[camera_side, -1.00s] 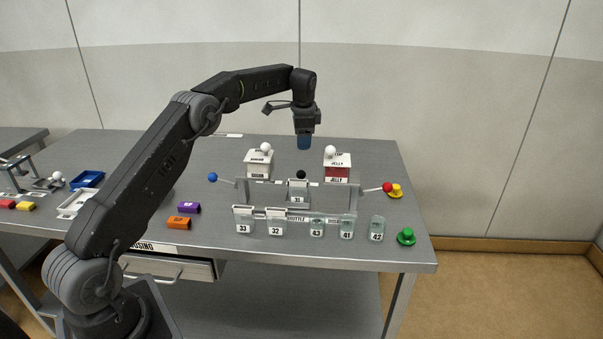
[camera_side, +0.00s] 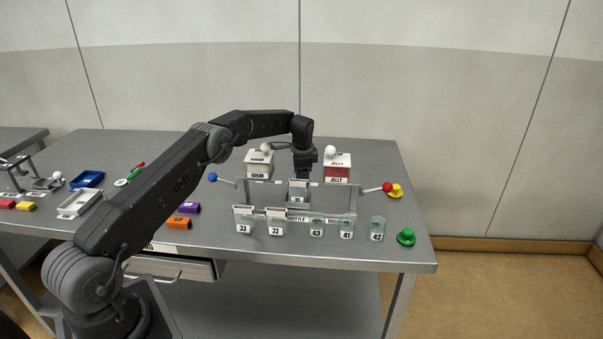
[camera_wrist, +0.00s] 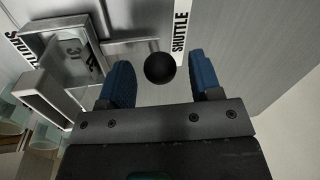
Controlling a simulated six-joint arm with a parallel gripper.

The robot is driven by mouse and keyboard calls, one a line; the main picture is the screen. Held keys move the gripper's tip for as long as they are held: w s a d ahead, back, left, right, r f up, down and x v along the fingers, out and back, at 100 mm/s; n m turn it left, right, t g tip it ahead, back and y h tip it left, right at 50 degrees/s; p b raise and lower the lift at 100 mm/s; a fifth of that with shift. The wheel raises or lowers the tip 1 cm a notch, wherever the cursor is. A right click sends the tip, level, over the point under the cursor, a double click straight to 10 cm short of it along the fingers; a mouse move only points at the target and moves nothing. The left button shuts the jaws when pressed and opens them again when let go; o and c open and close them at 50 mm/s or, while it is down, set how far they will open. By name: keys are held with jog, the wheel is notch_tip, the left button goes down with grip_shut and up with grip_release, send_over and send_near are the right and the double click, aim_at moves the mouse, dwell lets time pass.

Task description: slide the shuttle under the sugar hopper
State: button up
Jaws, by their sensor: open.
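The shuttle (camera_side: 298,197) is a small pale carriage on a rail, between the two hoppers, with a label on its front. Its black knob (camera_wrist: 160,68) shows in the wrist view between my blue fingertips. My gripper (camera_side: 303,174) is lowered over the shuttle, open, with one finger on each side of the knob; I cannot tell whether either touches it. In the side view my gripper hides the knob. The white sugar hopper (camera_side: 258,167) with a white ball on top stands behind and left of the shuttle. The red and white jelly hopper (camera_side: 337,172) stands behind and right.
A blue-ball lever (camera_side: 213,177) and a red-ball lever (camera_side: 387,187) stick out at the rail's ends. Numbered containers (camera_side: 276,224) line the front. A green button (camera_side: 406,237) and yellow button (camera_side: 396,191) are at right. Purple and orange pieces (camera_side: 179,223) lie at left.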

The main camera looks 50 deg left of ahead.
jog(key=shift+f, duration=0.15)
jog(key=shift+c, duration=0.2)
grip_shut()
dwell(0.3)
